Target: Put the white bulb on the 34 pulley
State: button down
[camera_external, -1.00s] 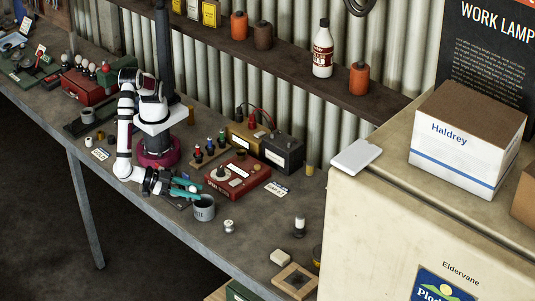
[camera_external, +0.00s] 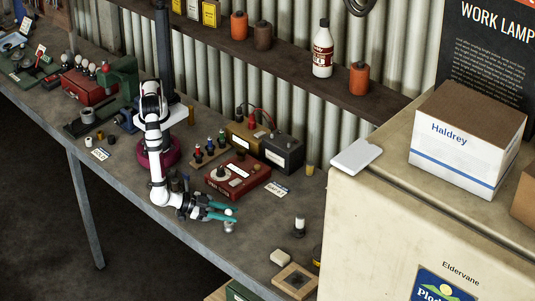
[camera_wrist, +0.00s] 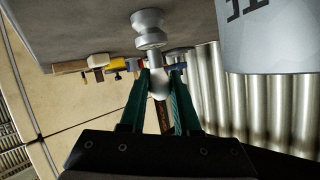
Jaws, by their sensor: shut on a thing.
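The white bulb (camera_wrist: 159,84) is between the teal fingertips of my gripper (camera_wrist: 160,80), which is shut on it. A silver spool-shaped part (camera_wrist: 149,30) adjoins the bulb on the bench side; I cannot tell whether the two are one piece. In the external view the bulb (camera_external: 229,225) is low over the front of the bench, at the tips of my gripper (camera_external: 234,214). A grey cylinder (camera_wrist: 270,45) with black figures, cut off by the frame edge, stands beside my fingers in the wrist view. My arm hides most of it in the external view.
A red box (camera_external: 237,174) and a dark battery (camera_external: 282,151) stand behind my gripper. A dark, white-topped cylinder (camera_external: 299,228), a pale block (camera_external: 280,257) and a square wooden frame (camera_external: 295,282) lie to the right. Bench between them is clear.

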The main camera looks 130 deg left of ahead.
jog(key=shift+f, duration=0.15)
jog(key=c, duration=0.6)
grip_release()
